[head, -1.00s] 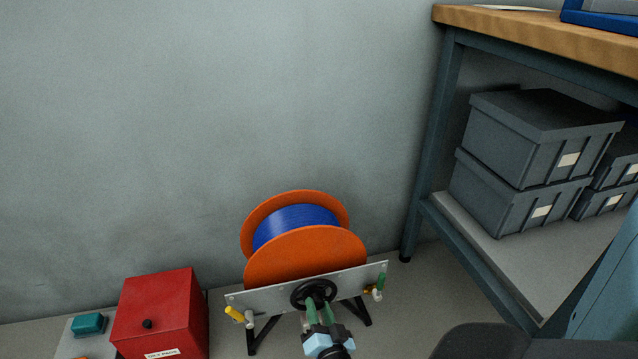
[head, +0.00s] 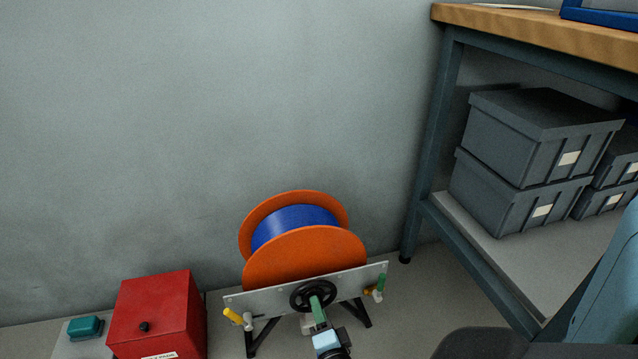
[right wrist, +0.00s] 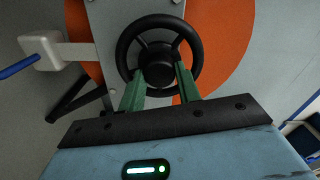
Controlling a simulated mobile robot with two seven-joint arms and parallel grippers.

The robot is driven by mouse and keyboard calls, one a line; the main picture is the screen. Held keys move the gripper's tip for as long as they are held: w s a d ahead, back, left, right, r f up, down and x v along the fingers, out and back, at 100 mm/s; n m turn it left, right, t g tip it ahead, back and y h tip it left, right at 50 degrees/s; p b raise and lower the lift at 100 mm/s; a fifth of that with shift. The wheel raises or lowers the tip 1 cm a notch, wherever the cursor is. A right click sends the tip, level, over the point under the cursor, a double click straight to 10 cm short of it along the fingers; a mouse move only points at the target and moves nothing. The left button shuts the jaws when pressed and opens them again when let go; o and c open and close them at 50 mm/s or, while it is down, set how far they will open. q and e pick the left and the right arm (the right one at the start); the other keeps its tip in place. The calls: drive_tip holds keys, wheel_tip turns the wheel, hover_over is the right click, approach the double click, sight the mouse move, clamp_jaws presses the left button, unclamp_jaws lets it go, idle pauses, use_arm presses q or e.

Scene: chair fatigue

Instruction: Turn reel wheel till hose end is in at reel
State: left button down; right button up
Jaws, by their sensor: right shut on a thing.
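The reel (head: 305,258) has orange flanges and blue hose wound on its drum. Its black spoked reel wheel (head: 313,295) is on the front of a grey plate. My right gripper (head: 317,303) is shut on the wheel; in the right wrist view its green fingers straddle the wheel's black hub (right wrist: 158,74). A blue hose length (right wrist: 18,67) runs from a pale block (right wrist: 45,49) to the left edge of the right wrist view. The hose's free end is not in view. My left gripper is not in view.
A red box (head: 155,312) stands left of the reel, with a teal item (head: 85,327) beside it. A workbench (head: 550,38) with grey crates (head: 540,135) is at the right.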

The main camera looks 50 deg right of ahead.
idle(0.4)
drive_tip(key=o, duration=1)
drive_tip(key=shift+c, duration=0.2)
drive_tip(key=p+v, duration=0.2)
drive_tip(key=v, duration=0.5)
drive_tip(key=shift+s+a, duration=0.25)
drive_tip(key=shift+s, duration=0.05)
